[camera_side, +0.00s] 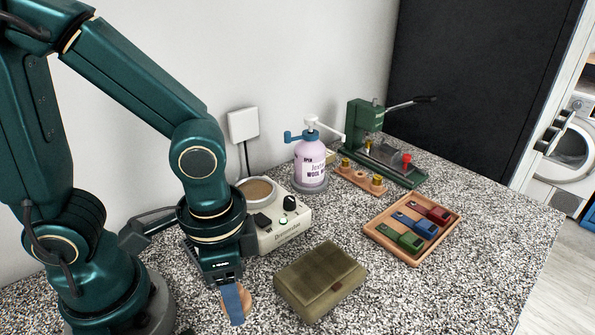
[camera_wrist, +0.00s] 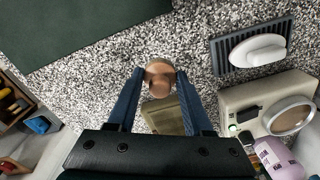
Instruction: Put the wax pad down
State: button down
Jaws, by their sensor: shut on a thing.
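The wax pad (camera_wrist: 160,78), a small round tan and brown piece, is between the two blue fingers of my gripper (camera_wrist: 159,72) in the wrist view. In the side view my gripper (camera_side: 236,302) points down over the counter at the front, and the pad's tan edge (camera_side: 246,298) shows beside a blue finger. My gripper is shut on the pad. The finger hides part of the pad in the side view. I cannot tell whether its underside touches the counter.
An olive case (camera_side: 320,281) lies close on the right. A cream heater unit (camera_side: 284,229) stands behind. A wooden tray (camera_side: 413,228) holds coloured blocks farther right. In the wrist view a dark rack (camera_wrist: 225,62) bears a white oval piece (camera_wrist: 258,50). Speckled counter is bare around the pad.

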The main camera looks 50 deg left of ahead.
jog(key=shift+d+f, duration=0.3)
jog(key=shift+f, duration=1.9)
jog(key=shift+f, duration=0.1)
jog(key=shift+c, duration=1.5)
grip_release()
notch_tip(320, 180, up, 12)
jog(key=shift+r, duration=0.1)
jog(key=shift+a+r, duration=0.15)
jog(key=shift+a, duration=0.1)
jog(key=w+a+r+n+t, duration=0.2)
jog(key=a+n+t, duration=0.3)
jog(key=a, duration=0.1)
jog(key=shift+a, duration=0.4)
